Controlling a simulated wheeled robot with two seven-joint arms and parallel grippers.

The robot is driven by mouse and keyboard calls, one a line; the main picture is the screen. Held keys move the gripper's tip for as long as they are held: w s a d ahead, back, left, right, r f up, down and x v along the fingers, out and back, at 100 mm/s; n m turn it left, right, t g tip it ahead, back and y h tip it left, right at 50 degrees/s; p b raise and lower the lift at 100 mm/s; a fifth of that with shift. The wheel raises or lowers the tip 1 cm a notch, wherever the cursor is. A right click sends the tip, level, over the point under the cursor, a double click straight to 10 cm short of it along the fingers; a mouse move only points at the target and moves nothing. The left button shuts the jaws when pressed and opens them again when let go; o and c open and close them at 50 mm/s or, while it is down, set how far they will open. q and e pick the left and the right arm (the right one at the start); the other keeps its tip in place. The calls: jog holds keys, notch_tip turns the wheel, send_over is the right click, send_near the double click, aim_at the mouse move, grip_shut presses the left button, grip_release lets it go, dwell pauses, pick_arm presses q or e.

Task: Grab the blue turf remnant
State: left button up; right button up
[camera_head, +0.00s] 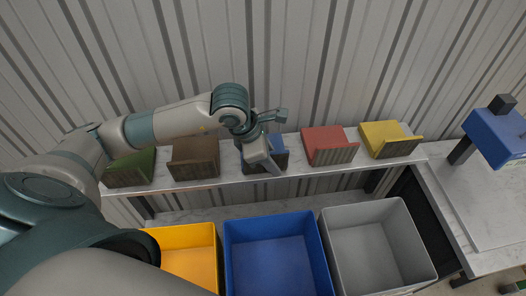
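The blue turf remnant (279,143) sits on the narrow marble-look shelf, between the brown and red remnants. It is largely hidden behind my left gripper (268,160), and only part of its blue face and dark lower edge show. My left arm reaches in from the left, above the shelf, with the gripper angled down in front of the blue remnant. The fingers overlap the remnant in the picture. I cannot tell whether they touch it or how far apart they are. My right gripper is not seen.
Green (131,168), brown (196,158), red (329,146) and yellow (389,139) remnants share the shelf (228,180). Yellow (212,238), blue (229,252) and grey (423,250) bins stand below. A blue machine (493,135) stands on the right-hand table (455,215). A corrugated wall is close behind.

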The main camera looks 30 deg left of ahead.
pick_arm(q)
jog(key=shift+f+b, duration=0.15)
jog(key=shift+b, duration=0.15)
dwell(0.5)
grip_shut()
jog(key=shift+s, duration=0.1)
